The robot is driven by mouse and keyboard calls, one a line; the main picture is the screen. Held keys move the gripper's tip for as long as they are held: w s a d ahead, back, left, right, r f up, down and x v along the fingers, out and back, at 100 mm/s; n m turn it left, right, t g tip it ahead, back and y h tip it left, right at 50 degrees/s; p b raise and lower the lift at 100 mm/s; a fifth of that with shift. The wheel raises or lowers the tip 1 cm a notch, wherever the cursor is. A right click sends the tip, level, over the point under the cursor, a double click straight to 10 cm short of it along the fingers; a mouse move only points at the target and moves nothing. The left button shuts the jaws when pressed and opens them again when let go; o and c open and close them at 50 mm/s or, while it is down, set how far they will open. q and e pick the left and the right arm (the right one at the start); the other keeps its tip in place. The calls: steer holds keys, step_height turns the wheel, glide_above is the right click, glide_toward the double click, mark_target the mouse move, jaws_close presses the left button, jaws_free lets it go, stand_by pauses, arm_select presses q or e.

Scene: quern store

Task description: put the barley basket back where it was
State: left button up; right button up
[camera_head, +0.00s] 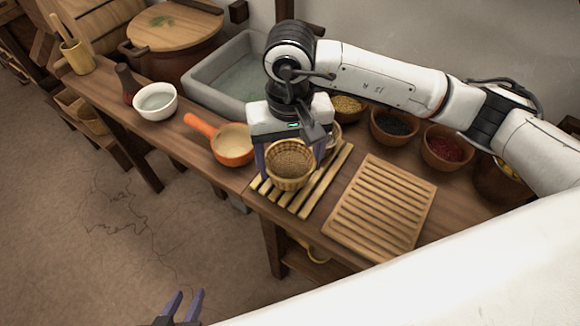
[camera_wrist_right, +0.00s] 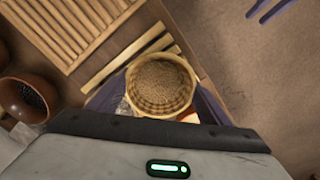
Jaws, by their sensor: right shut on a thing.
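The barley basket (camera_head: 290,178), a small round wicker basket full of brown grain, is upright between the fingers of my right gripper (camera_head: 290,160). The gripper is shut on it. The basket is over the left part of a slatted wooden rack (camera_head: 325,185); I cannot tell whether it touches the slats. In the right wrist view the basket (camera_wrist_right: 160,86) shows from above, grain level inside. My left gripper (camera_head: 187,297) is open and empty at the bottom of the head view, over the floor; its fingers show in the right wrist view (camera_wrist_right: 268,10).
A ridged wooden board (camera_head: 380,205) lies right of the rack. An orange-handled pan (camera_head: 232,145) stands close to the left. Bowls of dark (camera_head: 395,125) and red (camera_head: 445,145) contents stand behind. A wicker rim (camera_head: 334,135) shows behind the gripper. A stone basin (camera_head: 225,75) is farther back.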

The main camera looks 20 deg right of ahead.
mark_target(290, 167)
steer(key=shift+f, duration=1.3)
steer(key=shift+f, duration=0.2)
steer(key=o, duration=1.2)
steer(key=shift+o, duration=0.2)
step_height(290, 167, up, 12)
steer(key=shift+r+b, duration=0.2)
steer(key=shift+b, duration=0.15)
